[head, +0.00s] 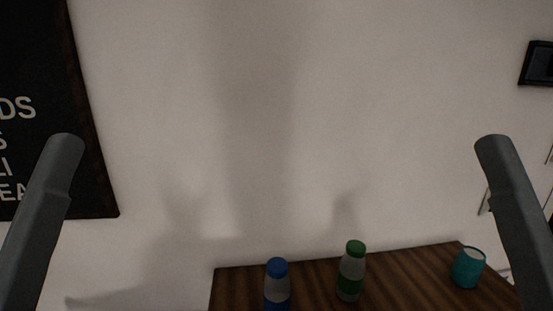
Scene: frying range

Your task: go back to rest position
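My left arm shows as a dark grey link at the left edge, and my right arm as a similar link at the right edge. Both stand raised, well apart from each other. Neither gripper is visible in the head view, so I cannot see whether they are open or hold anything.
A dark wooden surface (316,281) at the bottom carries a blue-capped bottle (277,285), a green-capped bottle (351,271) and a teal cup (468,268). A pale wall (300,120) fills the back, with a black lettered board (45,60) at left.

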